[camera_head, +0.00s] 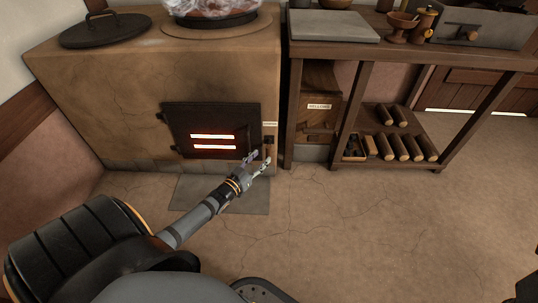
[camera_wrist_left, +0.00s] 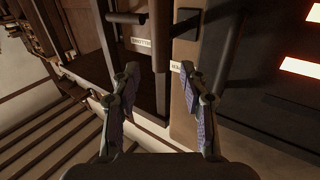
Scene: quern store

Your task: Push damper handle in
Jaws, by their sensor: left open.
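The damper handle (camera_head: 268,146) is a small upright brown grip at the right edge of the clay stove's front (camera_head: 140,85), under a small pale label (camera_head: 270,124). My left gripper (camera_head: 258,164) is open and empty, just in front of and slightly below the handle.
A dark fire door (camera_head: 212,128) with glowing slits is close left of the handle; its bar (camera_wrist_left: 231,45) is near one finger. The bellows box (camera_head: 318,95) and a wooden bench (camera_head: 420,53) with logs below stand right. The floor in front is clear.

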